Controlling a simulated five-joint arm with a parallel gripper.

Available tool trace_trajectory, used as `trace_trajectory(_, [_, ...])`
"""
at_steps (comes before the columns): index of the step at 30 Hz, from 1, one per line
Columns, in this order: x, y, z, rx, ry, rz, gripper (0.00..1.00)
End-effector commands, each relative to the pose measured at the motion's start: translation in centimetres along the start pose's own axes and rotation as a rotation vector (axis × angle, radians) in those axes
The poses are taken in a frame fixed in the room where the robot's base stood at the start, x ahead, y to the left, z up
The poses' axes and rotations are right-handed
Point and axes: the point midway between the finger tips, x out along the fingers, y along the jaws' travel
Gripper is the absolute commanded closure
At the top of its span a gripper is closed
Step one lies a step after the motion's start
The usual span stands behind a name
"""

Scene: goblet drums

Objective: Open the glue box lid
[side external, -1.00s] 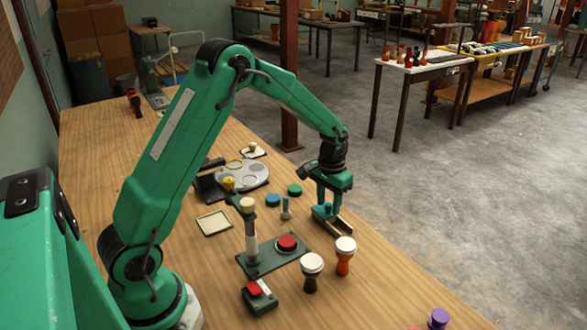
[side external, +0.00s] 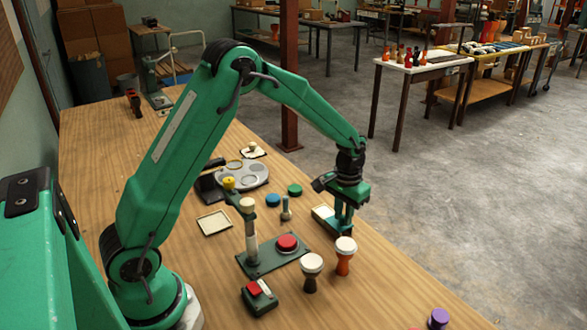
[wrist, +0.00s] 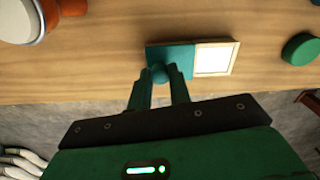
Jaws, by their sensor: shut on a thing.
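The glue box is a small pale wooden tray with a white inside; its rim (wrist: 237,55) shows in the wrist view, and the box (side external: 322,212) also shows in the side view. Its teal lid (wrist: 180,57) lies to the left of the white opening, leaving that part uncovered. My gripper (wrist: 161,76) is shut on the lid's round knob (wrist: 159,73), one finger on each side. In the side view my gripper (side external: 343,226) is at the near-right end of the box and hides much of the lid.
An orange goblet drum (side external: 344,262) stands close to my gripper, with a dark one (side external: 311,276) beside it. A green disc (side external: 294,190) and a blue disc (side external: 272,200) lie beyond the box. The table's edge runs close behind the gripper.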

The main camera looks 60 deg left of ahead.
Motion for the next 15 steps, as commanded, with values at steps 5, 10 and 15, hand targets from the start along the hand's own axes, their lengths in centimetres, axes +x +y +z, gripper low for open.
trace_trajectory(5, [-0.04,-0.05,-0.03,0.0,0.002,0.0,1.0])
trace_trajectory(10, [-0.04,-0.07,-0.03,0.0,0.001,0.0,0.58])
trace_trajectory(15, [-0.03,-0.08,-0.03,0.0,0.001,0.0,0.58])
